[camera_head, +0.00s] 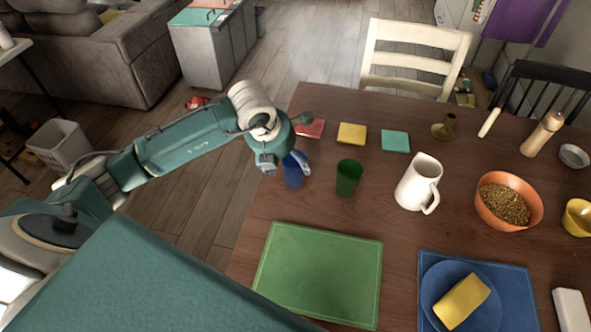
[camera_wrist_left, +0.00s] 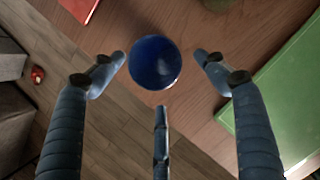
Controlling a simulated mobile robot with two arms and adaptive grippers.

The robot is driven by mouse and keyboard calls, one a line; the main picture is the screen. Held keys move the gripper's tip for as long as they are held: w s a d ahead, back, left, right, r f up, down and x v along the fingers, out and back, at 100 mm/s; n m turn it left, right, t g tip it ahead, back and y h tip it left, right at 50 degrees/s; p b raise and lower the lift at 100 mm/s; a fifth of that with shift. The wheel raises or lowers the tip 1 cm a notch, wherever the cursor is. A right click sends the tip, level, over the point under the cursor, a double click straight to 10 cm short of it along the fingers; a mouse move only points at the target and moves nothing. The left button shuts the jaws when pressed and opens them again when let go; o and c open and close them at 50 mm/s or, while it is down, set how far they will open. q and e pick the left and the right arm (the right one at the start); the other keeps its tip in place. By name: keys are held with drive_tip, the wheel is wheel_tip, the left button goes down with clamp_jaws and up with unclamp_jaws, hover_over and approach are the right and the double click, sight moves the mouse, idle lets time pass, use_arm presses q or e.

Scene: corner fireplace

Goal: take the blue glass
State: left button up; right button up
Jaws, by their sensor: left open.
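The blue glass (camera_head: 293,172) stands near the left edge of the wooden table in the head view, partly hidden by my left gripper. In the left wrist view the blue glass (camera_wrist_left: 155,62) shows from above as a dark blue round. My left gripper (camera_head: 284,164) is open above and at the glass. In the wrist view its fingers (camera_wrist_left: 160,75) lie on either side of the glass and one below it, with gaps visible, so it is not gripped. My right gripper is not in view.
A green glass (camera_head: 349,178) stands close to the right of the blue one. A white pitcher (camera_head: 417,183), an orange bowl (camera_head: 484,206) and a green mat (camera_head: 316,278) are on the table (camera_head: 395,238). Coloured coasters (camera_head: 352,133) lie behind.

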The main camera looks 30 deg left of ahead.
use_arm(q)
drive_tip(key=p+x, duration=0.1)
drive_tip(key=x, duration=0.5)
drive_tip(key=shift+p, duration=0.4)
drive_tip(key=shift+w+f, duration=0.2)
drive_tip(key=shift+f, duration=0.1)
drive_tip(key=shift+r, duration=0.1)
drive_tip(key=c, duration=1.3)
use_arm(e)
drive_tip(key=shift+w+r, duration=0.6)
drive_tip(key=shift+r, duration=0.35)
